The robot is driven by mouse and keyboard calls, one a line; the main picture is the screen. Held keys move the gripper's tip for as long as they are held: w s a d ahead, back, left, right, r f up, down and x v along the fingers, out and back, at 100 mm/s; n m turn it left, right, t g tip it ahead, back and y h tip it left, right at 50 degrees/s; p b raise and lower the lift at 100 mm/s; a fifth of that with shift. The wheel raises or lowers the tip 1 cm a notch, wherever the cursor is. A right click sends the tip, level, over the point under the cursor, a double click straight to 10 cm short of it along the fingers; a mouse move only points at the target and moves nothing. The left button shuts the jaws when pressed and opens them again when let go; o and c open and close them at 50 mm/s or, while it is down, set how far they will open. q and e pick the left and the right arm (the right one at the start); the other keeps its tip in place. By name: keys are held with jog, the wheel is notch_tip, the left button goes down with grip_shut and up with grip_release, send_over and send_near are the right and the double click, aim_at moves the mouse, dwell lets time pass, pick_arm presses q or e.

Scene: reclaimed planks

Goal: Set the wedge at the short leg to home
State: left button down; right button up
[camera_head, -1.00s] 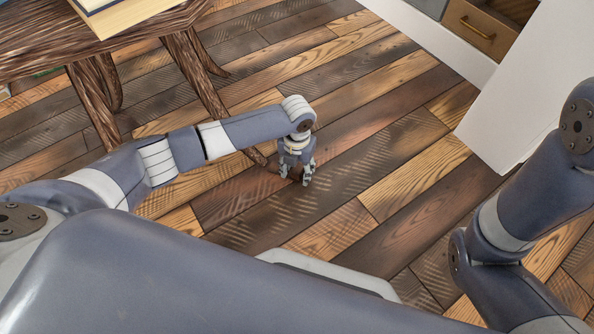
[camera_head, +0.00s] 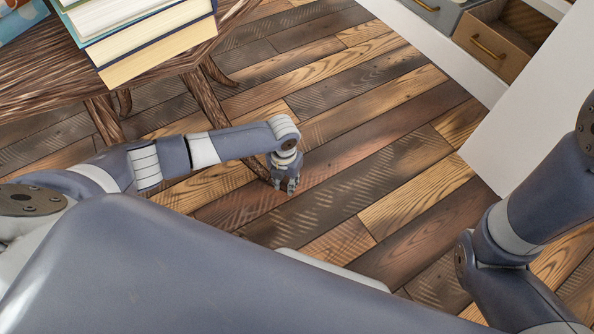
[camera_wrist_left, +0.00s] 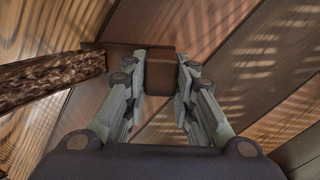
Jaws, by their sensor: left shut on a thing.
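My left gripper (camera_head: 285,187) is low over the floor beside the foot of a table leg (camera_head: 208,105). In the left wrist view its two fingers are closed on the wedge (camera_wrist_left: 160,70), a dark brown block. The wedge's thinner part reaches left toward the end of the rough wooden leg (camera_wrist_left: 50,78). I cannot tell whether it touches the leg or lies under it. In the head view the wedge is hidden by the gripper and wrist. My right gripper is outside the views; only its arm shows at the right.
The dark carved table (camera_head: 120,75) carries a stack of books (camera_head: 150,40) near its edge. A white panel (camera_head: 525,110) and a cabinet with an open drawer (camera_head: 490,45) stand at the upper right. The plank floor (camera_head: 385,165) between is clear.

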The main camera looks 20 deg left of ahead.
aim_at(284, 180)
pick_arm(q)
jog(key=shift+w+a, duration=0.1)
jog(key=shift+a, duration=0.35)
jog(key=c, duration=1.3)
grip_release()
jog(key=shift+r, duration=6)
jog(key=shift+d, duration=0.1)
